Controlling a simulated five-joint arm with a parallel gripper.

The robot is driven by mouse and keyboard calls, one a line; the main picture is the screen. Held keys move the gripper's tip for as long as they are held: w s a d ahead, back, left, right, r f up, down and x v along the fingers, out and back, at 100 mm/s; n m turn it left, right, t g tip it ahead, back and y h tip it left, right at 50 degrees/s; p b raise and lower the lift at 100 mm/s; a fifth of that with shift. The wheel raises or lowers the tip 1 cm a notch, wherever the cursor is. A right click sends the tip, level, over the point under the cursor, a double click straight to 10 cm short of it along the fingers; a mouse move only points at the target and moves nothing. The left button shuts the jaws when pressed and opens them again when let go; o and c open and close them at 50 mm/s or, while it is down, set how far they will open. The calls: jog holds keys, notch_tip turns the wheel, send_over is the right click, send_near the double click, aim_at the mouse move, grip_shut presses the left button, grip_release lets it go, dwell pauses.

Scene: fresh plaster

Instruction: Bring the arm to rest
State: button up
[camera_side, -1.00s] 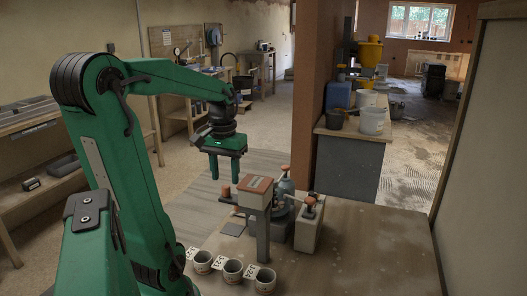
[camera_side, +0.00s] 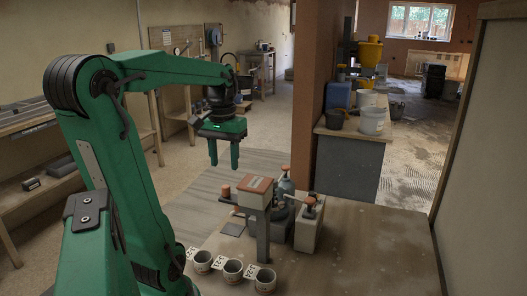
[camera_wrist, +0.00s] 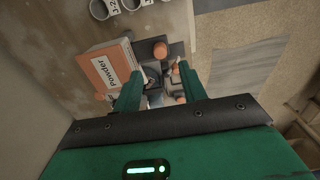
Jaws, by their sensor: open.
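My green arm reaches across the left of the side view. My gripper (camera_side: 224,154) hangs above the far left part of the work table (camera_side: 370,250), fingers pointing down. Its two fingers are apart with nothing between them. In the wrist view my gripper (camera_wrist: 158,85) is also open. Beyond its fingers, lower down, are a box labelled "Powder" (camera_wrist: 108,70) and an orange-topped piece (camera_wrist: 160,50). The gripper is apart from everything on the table.
The orange-topped box on a post (camera_side: 257,187), a bottle (camera_side: 286,187) and a pump-like block (camera_side: 309,225) stand mid-table. Several labelled cups (camera_side: 233,271) line the front edge. A grey cabinet (camera_side: 348,165) with buckets stands behind, near a brown pillar (camera_side: 317,80).

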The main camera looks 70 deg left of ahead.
jog(key=w+d+m, duration=0.1)
jog(key=d, duration=0.2)
jog(key=w+d+m+t, duration=0.1)
jog(key=d, duration=0.2)
jog(key=w+d+f+m+t+y, duration=0.1)
jog(key=d+m, duration=0.1)
jog(key=d, duration=0.1)
jog(key=shift+d, duration=0.3)
jog(key=d+f+m+t+h, duration=0.1)
jog(key=d+m, duration=0.4)
jog(key=d, duration=0.5)
jog(key=f+t, duration=0.1)
jog(key=t, duration=0.1)
jog(key=shift+s+t, duration=0.25)
jog(key=shift+t, duration=0.05)
jog(key=a+n+g, duration=0.1)
jog(key=a, duration=0.2)
jog(key=a+r+n+g, duration=0.1)
jog(key=a, duration=0.3)
jog(key=a+r+n+g+y, duration=0.1)
jog(key=a, duration=0.2)
jog(key=shift+w+a+n, duration=0.3)
jog(key=shift+n, duration=0.1)
jog(key=n+g+h, duration=0.1)
jog(key=n+g, duration=0.2)
send_over(226, 186)
jog(key=shift+r, duration=0.45)
jog(key=shift+f, duration=0.1)
jog(key=shift+f, duration=3.8)
